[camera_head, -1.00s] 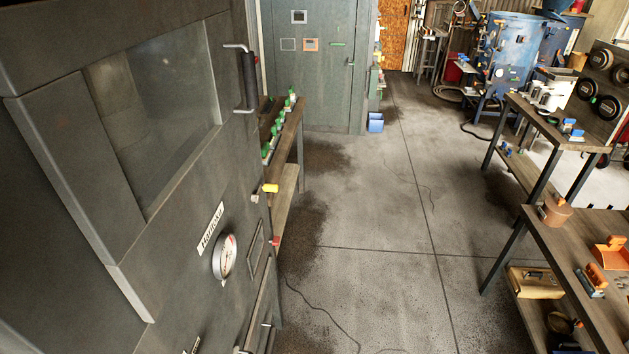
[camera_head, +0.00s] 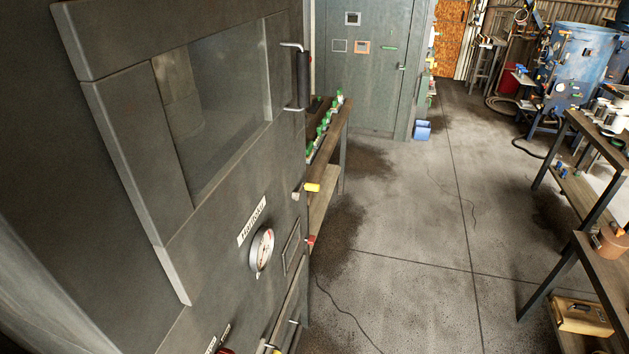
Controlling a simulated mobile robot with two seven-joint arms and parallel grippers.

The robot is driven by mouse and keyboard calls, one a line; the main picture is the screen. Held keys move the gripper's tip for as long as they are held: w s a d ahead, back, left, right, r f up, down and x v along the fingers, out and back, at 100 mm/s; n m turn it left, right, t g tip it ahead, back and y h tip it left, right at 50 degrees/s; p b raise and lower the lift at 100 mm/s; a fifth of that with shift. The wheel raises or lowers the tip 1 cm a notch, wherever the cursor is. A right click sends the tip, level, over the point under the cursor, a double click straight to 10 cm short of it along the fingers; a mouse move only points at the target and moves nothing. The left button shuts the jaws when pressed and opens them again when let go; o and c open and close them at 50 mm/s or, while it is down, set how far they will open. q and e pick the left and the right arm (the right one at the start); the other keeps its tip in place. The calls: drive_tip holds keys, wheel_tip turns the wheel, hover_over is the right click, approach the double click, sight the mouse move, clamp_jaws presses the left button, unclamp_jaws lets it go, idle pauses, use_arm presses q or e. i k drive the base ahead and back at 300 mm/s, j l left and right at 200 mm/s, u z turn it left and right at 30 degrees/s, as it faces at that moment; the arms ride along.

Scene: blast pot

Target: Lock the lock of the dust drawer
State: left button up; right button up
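The large grey cabinet (camera_head: 120,130) fills the left side, with a window, a pressure gauge (camera_head: 261,250) and a nameplate (camera_head: 252,221). At the bottom edge of the picture, a lower part of its front shows a small label (camera_head: 218,339) and a bit of red (camera_head: 226,351), both cut off. Neither of my grippers is in view.
A yellow-tipped lever (camera_head: 312,187) and a door handle (camera_head: 303,80) stick out from the cabinet's right side. A wooden bench (camera_head: 343,115) with green-topped items stands behind it. Open concrete floor (camera_head: 410,220) lies to the right, with a thin cable. Work tables (camera_head: 600,265) stand at the far right.

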sight(312, 238)
drive_tip(key=i+l+u, duration=0.25)
drive_tip(key=l+u, duration=0.15)
drive_tip(key=l, duration=0.2)
drive_tip(key=i+l+u, duration=0.15)
drive_tip(key=l+u, duration=0.2)
drive_tip(key=l, duration=0.3)
drive_tip(key=l+u, duration=0.4)
drive_tip(key=l, duration=0.3)
drive_tip(key=l+u, duration=0.35)
drive_tip(key=l, duration=0.35)
drive_tip(key=i+l+u, duration=0.25)
drive_tip(key=u, duration=0.15)
drive_tip(key=i+l+u, duration=0.4)
drive_tip(key=i+l, duration=0.05)
